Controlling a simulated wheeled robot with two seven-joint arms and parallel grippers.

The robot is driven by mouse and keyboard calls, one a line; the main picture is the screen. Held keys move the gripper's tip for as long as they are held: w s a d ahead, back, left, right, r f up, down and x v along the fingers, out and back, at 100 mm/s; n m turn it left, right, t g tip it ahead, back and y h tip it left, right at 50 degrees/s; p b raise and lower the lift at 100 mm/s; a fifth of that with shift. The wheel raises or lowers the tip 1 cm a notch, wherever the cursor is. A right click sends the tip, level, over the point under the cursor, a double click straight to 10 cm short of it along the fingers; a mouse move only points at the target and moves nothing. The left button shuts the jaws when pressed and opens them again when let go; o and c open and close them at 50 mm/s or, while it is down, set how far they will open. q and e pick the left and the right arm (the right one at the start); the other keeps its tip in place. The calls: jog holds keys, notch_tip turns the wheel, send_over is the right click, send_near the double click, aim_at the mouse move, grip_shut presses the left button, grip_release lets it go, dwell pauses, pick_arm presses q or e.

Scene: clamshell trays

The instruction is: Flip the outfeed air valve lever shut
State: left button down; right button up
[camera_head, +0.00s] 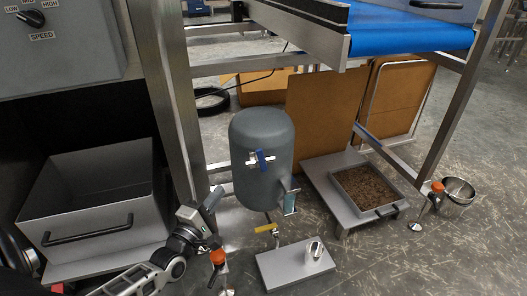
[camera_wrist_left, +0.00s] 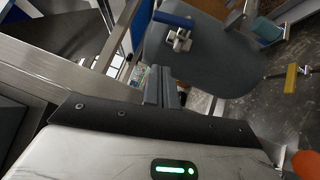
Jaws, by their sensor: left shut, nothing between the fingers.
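A grey air tank (camera_head: 262,130) stands under the conveyor frame. A small metal valve with a blue lever (camera_head: 261,159) is on its front; the lever stands upright, across the horizontal valve body. In the left wrist view the blue lever (camera_wrist_left: 173,20) is at the top. A yellow lever (camera_head: 266,228) lies about level at a fitting below the tank, also seen in the left wrist view (camera_wrist_left: 291,77). I cannot tell by label which is the outfeed valve. My left gripper (camera_head: 214,198) is shut and empty, left of the tank and apart from both levers; its fingers (camera_wrist_left: 165,86) show together.
A steel bin (camera_head: 95,200) stands at left, beside a frame leg (camera_head: 172,105). A grey plate (camera_head: 295,268) lies in front of the tank. A low stand with a tray of brown bits (camera_head: 375,190) is at right.

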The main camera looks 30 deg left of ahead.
pick_arm(q)
jog(key=b, duration=0.3)
send_near(261, 159)
jog(key=w+a, duration=0.3)
jog(key=a, duration=0.2)
jog(key=w+d, duration=0.1)
jog(key=w+d+r, duration=0.1)
jog(key=w, duration=0.1)
jog(key=shift+w+d+r, duration=0.1)
jog(key=shift+d+r, duration=0.1)
jog(key=shift+r, duration=0.05)
pick_arm(e)
jog(key=shift+s+a+r+m+t+y, duration=0.15)
jog(key=shift+a+r+m+t+y, duration=0.15)
jog(key=shift+a+r+t+y, duration=0.25)
jog(key=shift+d+r, duration=0.1)
jog(key=shift+d, duration=0.05)
